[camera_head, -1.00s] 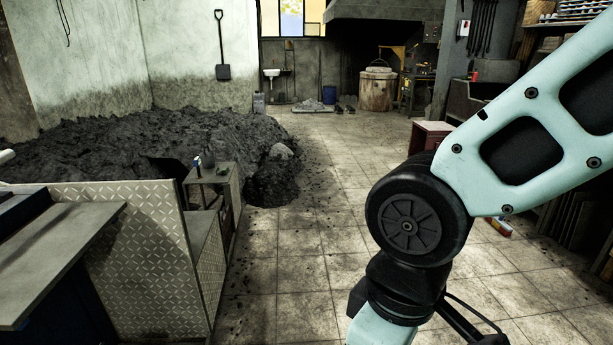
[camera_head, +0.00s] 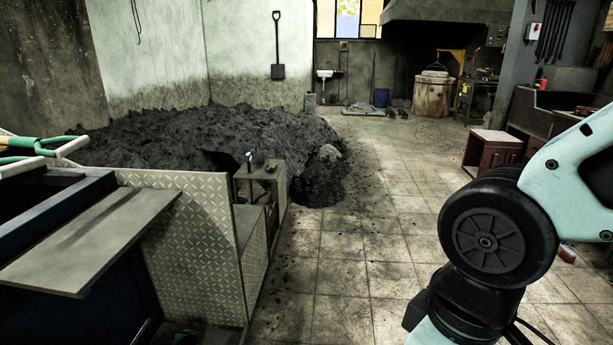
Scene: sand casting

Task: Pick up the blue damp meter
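A small upright object (camera_head: 248,161), pale with a bluish top, stands on top of a narrow metal stand (camera_head: 262,174) beside the dark sand heap. It may be the blue damp meter, but it is too small to tell for sure. My gripper is out of view. Only the upper links and a black joint of my arm show at the right, well away from the stand.
A heap of dark sand (camera_head: 160,135) fills the left rear. A chequer-plate panel (camera_head: 190,235) and a flat grey bench top (camera_head: 95,240) stand at the near left. The tiled floor (camera_head: 345,265) is clear in the middle. A reddish box (camera_head: 490,150) is at the right.

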